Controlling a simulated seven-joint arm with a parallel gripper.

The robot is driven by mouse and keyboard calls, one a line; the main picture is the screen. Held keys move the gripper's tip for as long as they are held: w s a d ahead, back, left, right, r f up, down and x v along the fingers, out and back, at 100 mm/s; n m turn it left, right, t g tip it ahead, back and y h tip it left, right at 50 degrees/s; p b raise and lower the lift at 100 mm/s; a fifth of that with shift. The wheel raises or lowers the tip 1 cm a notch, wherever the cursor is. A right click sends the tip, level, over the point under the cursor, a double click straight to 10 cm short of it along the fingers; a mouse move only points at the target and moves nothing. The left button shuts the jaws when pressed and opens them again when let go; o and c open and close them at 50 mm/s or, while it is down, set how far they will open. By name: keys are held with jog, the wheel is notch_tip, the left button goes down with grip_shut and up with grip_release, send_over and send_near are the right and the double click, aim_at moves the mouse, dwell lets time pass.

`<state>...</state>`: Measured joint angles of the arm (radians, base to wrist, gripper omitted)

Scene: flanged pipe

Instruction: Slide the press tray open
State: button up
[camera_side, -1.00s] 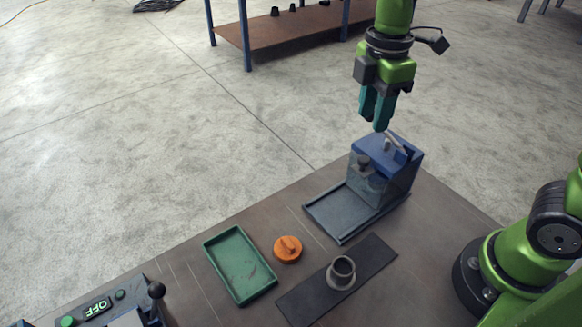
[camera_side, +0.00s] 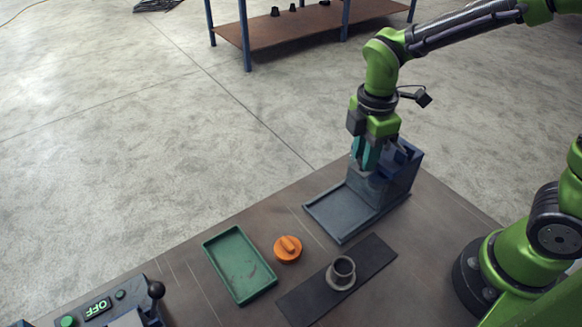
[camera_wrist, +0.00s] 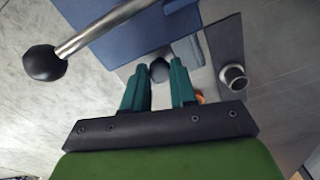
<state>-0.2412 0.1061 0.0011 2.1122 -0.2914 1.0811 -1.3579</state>
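The press (camera_side: 400,170) is a blue-topped box with grey sides at the back right of the bench. A grey flat bed with raised side rims (camera_side: 342,212) extends from its front. In the wrist view a dark round knob (camera_wrist: 159,69) at the press front lies between my fingertips. My gripper (camera_side: 361,166) is low at the press front, and its teal fingers hide the knob in the side view. The wrist view shows the fingers (camera_wrist: 159,75) apart on either side of the knob. A small gap seems to show at the right finger.
The press's metal lever with a black ball (camera_wrist: 44,62) rises close to my gripper. A flanged pipe (camera_side: 341,272) stands on a dark strip (camera_side: 300,305).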

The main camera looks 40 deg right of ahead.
grip_shut()
jog(key=shift+a, duration=0.1)
jog(key=a, duration=1)
jog(key=shift+a, duration=0.4)
jog(key=shift+r, duration=0.1)
jog(key=shift+o, duration=1.4)
grip_release()
notch_tip(320, 180, up, 17)
